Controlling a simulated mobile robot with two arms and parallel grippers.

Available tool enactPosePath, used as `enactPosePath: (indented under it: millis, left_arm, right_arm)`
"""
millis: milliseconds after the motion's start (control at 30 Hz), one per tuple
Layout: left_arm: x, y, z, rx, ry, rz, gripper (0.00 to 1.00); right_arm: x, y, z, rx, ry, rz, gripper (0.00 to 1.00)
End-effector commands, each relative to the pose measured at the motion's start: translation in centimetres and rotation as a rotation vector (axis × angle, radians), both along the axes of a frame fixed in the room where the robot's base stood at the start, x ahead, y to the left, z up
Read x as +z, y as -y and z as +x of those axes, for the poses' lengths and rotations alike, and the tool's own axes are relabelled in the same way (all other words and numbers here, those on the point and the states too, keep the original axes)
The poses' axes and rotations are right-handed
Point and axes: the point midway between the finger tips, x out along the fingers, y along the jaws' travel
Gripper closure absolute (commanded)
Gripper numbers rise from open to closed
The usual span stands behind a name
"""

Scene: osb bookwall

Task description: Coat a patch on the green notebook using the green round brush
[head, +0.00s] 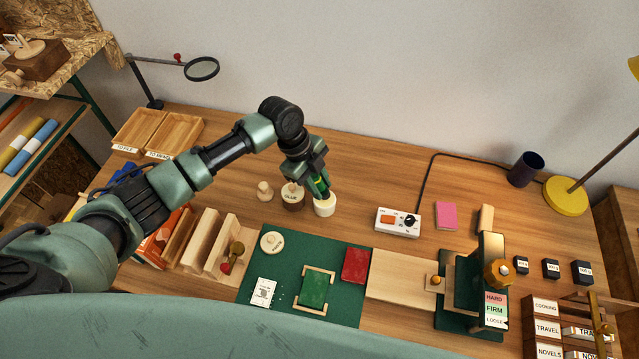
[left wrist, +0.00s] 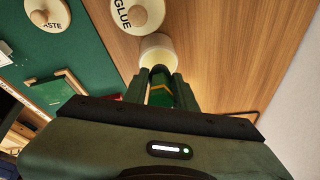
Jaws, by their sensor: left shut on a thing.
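The green notebook (head: 314,289) lies on the green mat (head: 258,254) inside a wooden corner frame (head: 333,276). My left gripper (head: 319,186) is shut on the green round brush (head: 322,191), which has a yellow band. It holds the brush tip-down at a cream cup (head: 325,208). In the left wrist view the brush (left wrist: 160,92) stands between the fingers, in front of the cup (left wrist: 158,45). The brush's tip is hidden, so I cannot tell how deep it is in the cup. My right gripper is not in view.
A jar marked GLUE (head: 292,199) and a small wooden peg (head: 265,191) stand left of the cup. A round PASTE lid (head: 272,242) and a red book (head: 355,265) are on the mat. A switch box (head: 397,222) and a press (head: 485,275) stand to the right.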

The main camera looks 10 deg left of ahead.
Motion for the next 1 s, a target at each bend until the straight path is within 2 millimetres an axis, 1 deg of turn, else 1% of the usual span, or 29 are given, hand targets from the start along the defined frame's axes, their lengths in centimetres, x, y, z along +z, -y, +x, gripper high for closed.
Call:
enactPosePath:
  millis: [1000]
  left_arm:
    - [-1.1, 0.0, 0.0, 0.0, 0.0, 0.0, 1.0]
  right_arm:
    - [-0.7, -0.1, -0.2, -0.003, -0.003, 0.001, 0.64]
